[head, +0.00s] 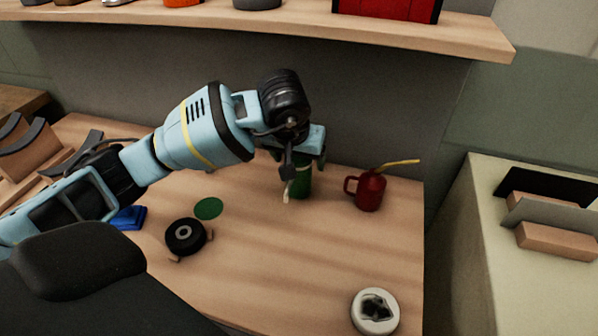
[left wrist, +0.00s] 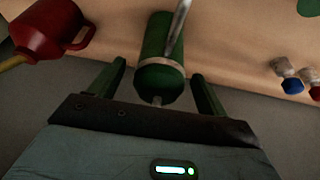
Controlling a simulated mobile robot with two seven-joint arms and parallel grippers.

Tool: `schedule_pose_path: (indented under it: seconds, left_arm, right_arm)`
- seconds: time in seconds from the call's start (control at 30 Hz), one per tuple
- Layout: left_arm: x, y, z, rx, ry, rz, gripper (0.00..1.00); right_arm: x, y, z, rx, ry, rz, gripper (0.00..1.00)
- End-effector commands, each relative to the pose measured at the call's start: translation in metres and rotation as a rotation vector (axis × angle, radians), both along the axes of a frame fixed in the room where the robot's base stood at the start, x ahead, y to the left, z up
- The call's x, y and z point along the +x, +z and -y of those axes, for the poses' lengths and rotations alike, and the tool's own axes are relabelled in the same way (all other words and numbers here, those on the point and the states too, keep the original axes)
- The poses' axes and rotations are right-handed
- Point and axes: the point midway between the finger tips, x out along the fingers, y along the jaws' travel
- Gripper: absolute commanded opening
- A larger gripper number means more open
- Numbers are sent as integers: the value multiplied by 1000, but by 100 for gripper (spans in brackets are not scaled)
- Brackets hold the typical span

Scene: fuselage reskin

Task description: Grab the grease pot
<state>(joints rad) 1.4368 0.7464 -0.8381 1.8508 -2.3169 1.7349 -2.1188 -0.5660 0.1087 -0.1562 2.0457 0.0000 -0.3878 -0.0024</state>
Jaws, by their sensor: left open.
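The grease pot looks to be the green cylinder (head: 301,184) standing on the wooden table in the head view, with a pale, thin handle or brush at its side. In the left wrist view the green pot (left wrist: 160,45) shows with a pale band, and a metallic rod passes in front of it. My left gripper (head: 304,160) is over the pot, pointing down. Its fingers are open, one on each side of the pot in the wrist view, with visible gaps. The gripper hides the pot's top in the head view. My right gripper is not in view.
A red oil can (head: 369,191) with a yellow spout stands close to the right. A green disc (head: 208,208), a black roll (head: 186,236) and a blue item (head: 130,217) lie left. A white round tin (head: 375,312) is at front right. A shelf (head: 300,32) overhangs behind.

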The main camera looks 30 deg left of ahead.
Motion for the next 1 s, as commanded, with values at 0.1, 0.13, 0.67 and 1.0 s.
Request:
schedule_pose_path:
  seconds: [0.1, 0.13, 0.67, 1.0]
  left_arm:
    - [0, 0, 0, 0, 0, 1, 77]
    - [0, 0, 0, 0, 0, 0, 77]
    - [0, 1, 0, 0, 1, 0, 9]
    - [1, 3, 0, 0, 1, 4, 0]
  right_arm:
    - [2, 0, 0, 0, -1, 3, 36]
    - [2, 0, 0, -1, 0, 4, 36]
    - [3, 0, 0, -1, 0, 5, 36]
    - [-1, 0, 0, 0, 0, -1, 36]
